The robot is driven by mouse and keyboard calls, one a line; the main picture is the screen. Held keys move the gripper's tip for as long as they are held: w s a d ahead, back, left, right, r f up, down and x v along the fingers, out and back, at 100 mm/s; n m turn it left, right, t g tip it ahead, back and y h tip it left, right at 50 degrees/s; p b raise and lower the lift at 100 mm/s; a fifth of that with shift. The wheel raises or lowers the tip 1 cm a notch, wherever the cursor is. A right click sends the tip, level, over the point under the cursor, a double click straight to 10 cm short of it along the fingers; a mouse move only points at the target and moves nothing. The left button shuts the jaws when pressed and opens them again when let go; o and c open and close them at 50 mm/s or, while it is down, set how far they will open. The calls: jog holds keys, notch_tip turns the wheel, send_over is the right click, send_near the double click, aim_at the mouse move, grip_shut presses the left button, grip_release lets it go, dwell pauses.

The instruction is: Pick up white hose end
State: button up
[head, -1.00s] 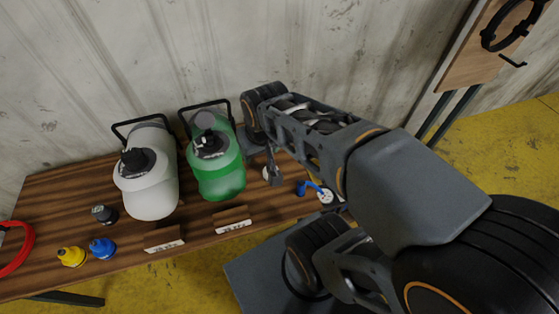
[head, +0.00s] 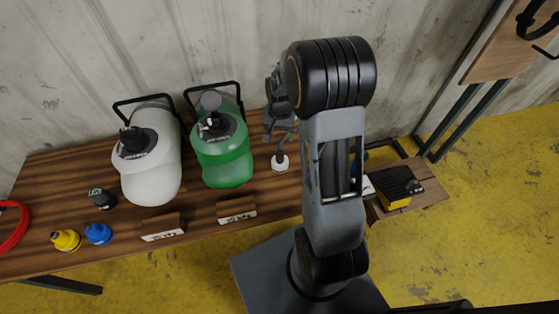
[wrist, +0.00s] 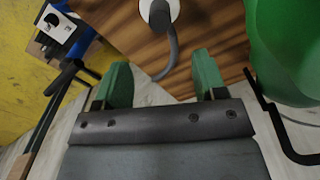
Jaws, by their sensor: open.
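The white hose end (head: 280,163) is a small white disc with a dark centre on the wooden table, just right of the green tank. It also shows at the top edge of the wrist view (wrist: 174,8), partly cut off. A grey hose (wrist: 170,55) curves from its dark centre towards the space between my fingers. My gripper (wrist: 163,78) is open and empty, with its two green fingers apart. In the head view my gripper is above the back of the table, partly hidden by my own arm.
The green tank (head: 222,160) stands close by on the left, with the white tank (head: 152,180) beyond it. Small blue (head: 98,233) and yellow (head: 66,240) caps sit at the table's left. A black and yellow object (head: 397,188) lies right of my arm.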

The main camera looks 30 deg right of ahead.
aim_at(280, 153)
notch_tip(280, 153, down, 12)
jog(key=shift+b, duration=0.45)
jog(key=shift+c, duration=0.4)
jog(key=c, duration=1)
jog(key=shift+r, duration=0.1)
